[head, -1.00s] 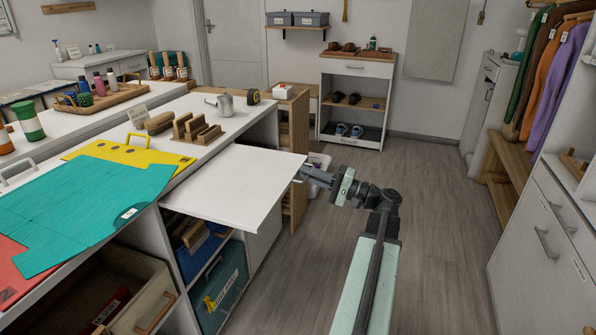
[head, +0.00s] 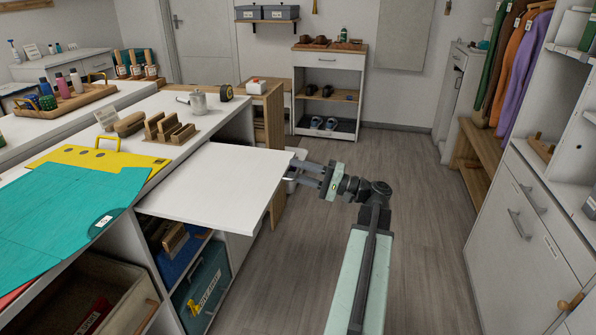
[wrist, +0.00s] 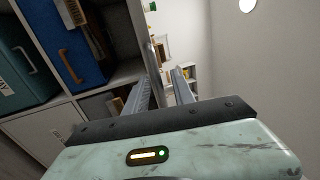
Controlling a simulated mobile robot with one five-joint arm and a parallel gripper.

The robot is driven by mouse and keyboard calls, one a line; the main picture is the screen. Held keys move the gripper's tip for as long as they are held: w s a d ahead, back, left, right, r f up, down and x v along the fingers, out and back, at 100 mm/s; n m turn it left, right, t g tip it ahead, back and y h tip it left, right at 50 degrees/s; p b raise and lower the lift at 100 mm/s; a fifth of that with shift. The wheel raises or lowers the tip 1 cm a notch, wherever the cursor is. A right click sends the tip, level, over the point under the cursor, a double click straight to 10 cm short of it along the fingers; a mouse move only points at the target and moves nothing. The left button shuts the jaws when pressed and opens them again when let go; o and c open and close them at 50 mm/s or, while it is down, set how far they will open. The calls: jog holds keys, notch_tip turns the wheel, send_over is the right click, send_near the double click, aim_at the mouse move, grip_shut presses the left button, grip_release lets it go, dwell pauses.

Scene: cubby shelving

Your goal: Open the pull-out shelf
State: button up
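The pull-out shelf (head: 220,185) is a flat white board that sticks out from the right side of the white workbench, well extended. My gripper (head: 291,171) is at the right end of the board, close by its far corner. Its two fingers are spread apart with a gap between them. The spread fingers also show in the wrist view (wrist: 163,88), with nothing seen held between them. I cannot tell whether a finger touches the shelf edge, and no handle on that edge can be made out.
Below the shelf are cubbies with a teal case (head: 200,290) and a crate (head: 85,290). A teal sheet (head: 65,210) and a yellow sheet (head: 90,160) lie on the bench. White cabinets (head: 525,215) stand at right. The wooden floor (head: 420,200) between is clear.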

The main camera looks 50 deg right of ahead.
jog(key=b+v, duration=0.1)
jog(key=v, duration=0.6)
jog(key=shift+s+d+b, duration=0.2)
jog(key=shift+s+b, duration=0.1)
jog(key=shift+s, duration=0.05)
jog(key=shift+f, duration=0.15)
